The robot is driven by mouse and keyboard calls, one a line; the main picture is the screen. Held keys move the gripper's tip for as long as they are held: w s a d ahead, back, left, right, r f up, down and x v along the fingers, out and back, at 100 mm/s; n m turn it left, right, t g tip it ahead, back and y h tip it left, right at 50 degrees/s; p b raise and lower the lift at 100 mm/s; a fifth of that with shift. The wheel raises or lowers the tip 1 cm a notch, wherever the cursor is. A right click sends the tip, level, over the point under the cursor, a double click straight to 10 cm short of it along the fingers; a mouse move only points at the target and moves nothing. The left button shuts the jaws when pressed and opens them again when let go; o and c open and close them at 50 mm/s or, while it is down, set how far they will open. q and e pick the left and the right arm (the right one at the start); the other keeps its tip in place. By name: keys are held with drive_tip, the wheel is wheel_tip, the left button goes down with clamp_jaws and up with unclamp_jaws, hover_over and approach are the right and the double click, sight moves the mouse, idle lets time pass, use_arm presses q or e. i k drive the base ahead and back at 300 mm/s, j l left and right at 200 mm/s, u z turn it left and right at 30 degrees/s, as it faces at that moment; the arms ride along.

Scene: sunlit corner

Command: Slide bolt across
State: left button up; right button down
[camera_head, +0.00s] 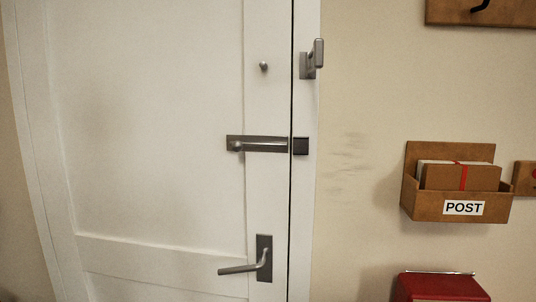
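A grey metal bolt (262,144) is mounted horizontally on the white door (150,130), near its right edge. Its round knob (237,146) sits at the left end of the plate. A dark keeper (300,146) is on the door frame, just right of the gap between door and frame. I cannot tell whether the bolt's tip enters the keeper. Neither of my grippers shows in the head view.
A lever handle (262,260) sticks out leftward below the bolt. A small knob (264,66) and a metal latch (312,60) on the frame are above. On the right wall are a wooden POST box (424,208) holding parcels, and a red box (440,288) below it.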

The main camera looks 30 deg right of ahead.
sight(237, 146)
drive_tip(key=z, duration=1)
